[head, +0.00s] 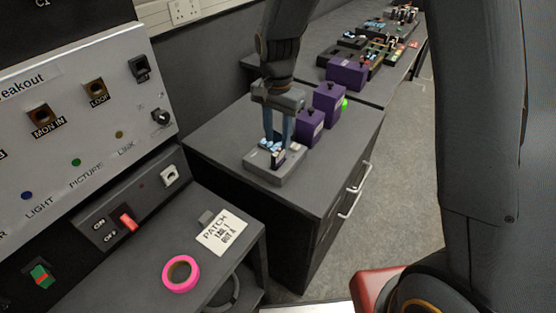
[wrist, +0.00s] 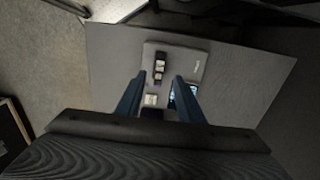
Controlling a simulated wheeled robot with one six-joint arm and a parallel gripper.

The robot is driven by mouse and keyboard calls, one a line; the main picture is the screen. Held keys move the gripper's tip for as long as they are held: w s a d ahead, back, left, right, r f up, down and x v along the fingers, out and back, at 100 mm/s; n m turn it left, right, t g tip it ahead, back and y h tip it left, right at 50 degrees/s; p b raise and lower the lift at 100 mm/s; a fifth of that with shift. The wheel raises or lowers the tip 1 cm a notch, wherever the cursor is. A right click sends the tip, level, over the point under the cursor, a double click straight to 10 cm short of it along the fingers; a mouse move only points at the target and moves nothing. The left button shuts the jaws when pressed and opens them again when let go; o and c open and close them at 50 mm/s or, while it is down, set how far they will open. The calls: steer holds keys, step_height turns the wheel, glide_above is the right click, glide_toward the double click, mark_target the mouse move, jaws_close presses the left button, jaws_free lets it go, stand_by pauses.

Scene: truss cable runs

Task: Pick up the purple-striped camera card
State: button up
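A grey card holder (head: 290,172) sits on top of the dark cabinet, with small cards in it. It also shows in the wrist view (wrist: 196,66), with dark, white-marked cards (wrist: 160,62) standing in slots and a bluish item beside the right finger. I cannot make out a purple stripe, so I cannot tell which one is the purple-striped camera card. My gripper (head: 278,142) points down over the holder. Its two blue fingers are apart in the wrist view (wrist: 160,86), with small pale-marked pieces showing between them. No grip on a card is visible.
Purple boxes (head: 309,127) stand just behind the holder, with a bright green item near them. A breakout panel (head: 80,120) rises at the left. Pink tape (head: 166,274) and a patch note (head: 222,233) lie on the lower shelf. The cabinet's front top (head: 325,195) is clear.

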mark_target(279, 149)
steer(key=shift+d+f+p, duration=0.15)
steer(key=shift+f+p, duration=1.1)
steer(key=shift+f, duration=1.9)
jaws_close()
